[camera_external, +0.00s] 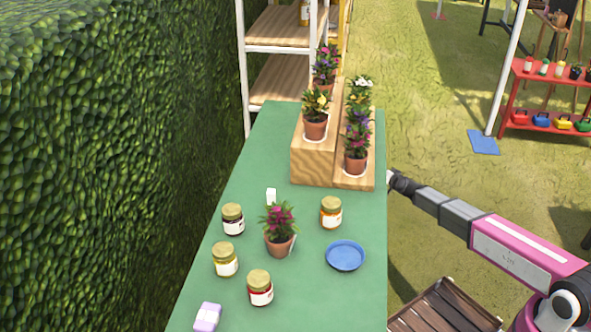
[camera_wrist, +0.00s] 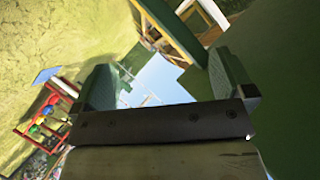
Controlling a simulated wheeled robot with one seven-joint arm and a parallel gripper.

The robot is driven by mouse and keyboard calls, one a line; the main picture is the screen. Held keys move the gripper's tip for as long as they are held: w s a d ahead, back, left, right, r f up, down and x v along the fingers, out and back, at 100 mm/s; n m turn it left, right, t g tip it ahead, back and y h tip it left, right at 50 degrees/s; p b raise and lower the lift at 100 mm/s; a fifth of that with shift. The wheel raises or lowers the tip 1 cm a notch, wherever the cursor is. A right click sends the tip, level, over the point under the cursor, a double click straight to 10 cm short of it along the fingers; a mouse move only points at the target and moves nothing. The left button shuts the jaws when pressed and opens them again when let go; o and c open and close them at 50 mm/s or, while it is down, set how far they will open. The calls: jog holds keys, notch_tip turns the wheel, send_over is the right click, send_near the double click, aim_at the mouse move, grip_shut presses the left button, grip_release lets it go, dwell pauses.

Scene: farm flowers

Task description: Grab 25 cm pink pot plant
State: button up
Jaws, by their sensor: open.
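A potted plant with pink flowers (camera_external: 279,226) stands upright in a terracotta pot on the green table, among jars. Another pink-flowered potted plant (camera_external: 356,152) stands at the near end of the lower step of a wooden stand (camera_external: 313,164). I cannot tell from the pictures which one measures 25 cm. My gripper (camera_external: 393,178) is at the right edge of the table, beside the stand and apart from both plants. It is partly hidden by the table edge. In the wrist view my gripper (camera_wrist: 166,82) is open and empty, with no plant visible between its fingers.
Several jars, including one with an orange label (camera_external: 331,213), and a blue plate (camera_external: 345,256) are on the green table (camera_external: 255,160). More potted plants (camera_external: 316,115) fill the stand. A hedge (camera_external: 110,150) lines the left.

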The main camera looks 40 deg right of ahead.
jog(key=d+r+m+h, duration=0.75)
jog(key=d+r, duration=0.55)
jog(key=r, duration=0.4)
jog(key=s+a+r+m+t, duration=0.15)
jog(key=a+r+m, duration=0.3)
jog(key=r, duration=0.45)
jog(key=s+a+r+m+t, duration=0.1)
jog(key=s+a+r+m, duration=0.25)
jog(key=a+r, duration=0.35)
jog(key=s+a+r+n+t+y, duration=0.15)
jog(key=a+y, duration=0.45)
jog(key=a, duration=0.7)
jog(key=s+a+r+n+t+y, duration=0.1)
jog(key=a+r+y, duration=0.35)
jog(key=a, duration=0.85)
jog(key=m+g+y, duration=0.3)
jog(key=g+y, duration=0.4)
jog(key=y, duration=0.7)
send_over(282, 240)
jog(key=v, duration=0.3)
notch_tip(282, 240, down, 11)
jog(key=shift+r, duration=0.1)
jog(key=shift+f, duration=1.7)
notch_tip(282, 240, down, 3)
jog(key=shift+f, duration=0.15)
jog(key=shift+w+a+f, duration=0.25)
jog(key=shift+w+a, duration=0.8)
jog(key=shift+a, duration=0.05)
